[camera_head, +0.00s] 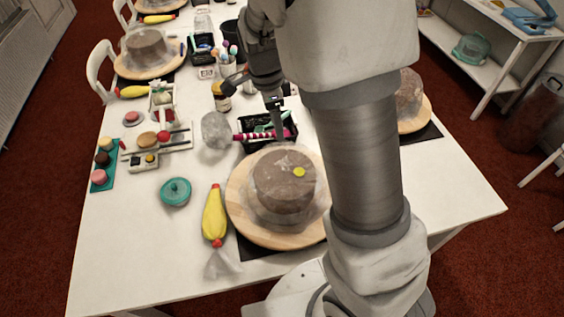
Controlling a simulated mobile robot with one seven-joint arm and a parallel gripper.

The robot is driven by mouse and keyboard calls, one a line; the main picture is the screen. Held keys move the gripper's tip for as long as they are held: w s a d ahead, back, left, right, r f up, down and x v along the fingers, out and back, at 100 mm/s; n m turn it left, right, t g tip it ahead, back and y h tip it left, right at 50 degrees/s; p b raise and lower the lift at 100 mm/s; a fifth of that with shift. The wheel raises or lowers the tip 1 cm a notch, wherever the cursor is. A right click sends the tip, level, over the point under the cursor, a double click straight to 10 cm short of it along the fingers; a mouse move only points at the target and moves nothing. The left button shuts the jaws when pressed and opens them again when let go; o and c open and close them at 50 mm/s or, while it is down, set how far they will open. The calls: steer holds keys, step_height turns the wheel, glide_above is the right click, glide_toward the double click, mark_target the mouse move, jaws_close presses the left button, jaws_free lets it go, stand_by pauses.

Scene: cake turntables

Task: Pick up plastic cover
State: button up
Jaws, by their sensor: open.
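Clear, film-like plastic shows in several places, and I cannot tell which piece is the plastic cover. A crumpled clear plastic piece (215,130) stands on the table left of the black tray. Clear film also seems to lie around the brown cake (283,183) on the nearest wooden turntable (244,222). My gripper (279,122) points down behind this cake, over or near the black tray, right of the crumpled piece. It is open, and nothing shows between its fingers. My arm hides part of the table to the right.
A black tray (252,147) with tools stands behind the cake. A yellow piping bag (214,215) and a teal lid-like disc (176,191) lie to the left. Another cake (409,92) stands right of my arm. The table's front left is clear.

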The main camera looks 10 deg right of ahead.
glide_above(286, 162)
steer(key=a, duration=0.1)
steer(key=f, duration=1)
steer(key=shift+s+a+f, duration=0.1)
steer(key=shift+s+a, duration=0.05)
steer(key=shift+s, duration=0.15)
steer(key=shift+w+d+f+p, duration=0.1)
steer(key=shift+d+f+p, duration=0.1)
steer(key=shift+f, duration=0.7)
steer(key=shift+w+d+f+p, duration=0.1)
steer(key=shift+d+f+p, duration=0.05)
steer(key=shift+f, duration=0.7)
steer(key=shift+w+d+f+p, duration=0.1)
steer(key=shift+d+f+p, duration=0.1)
steer(key=shift+f, duration=0.7)
jaws_close()
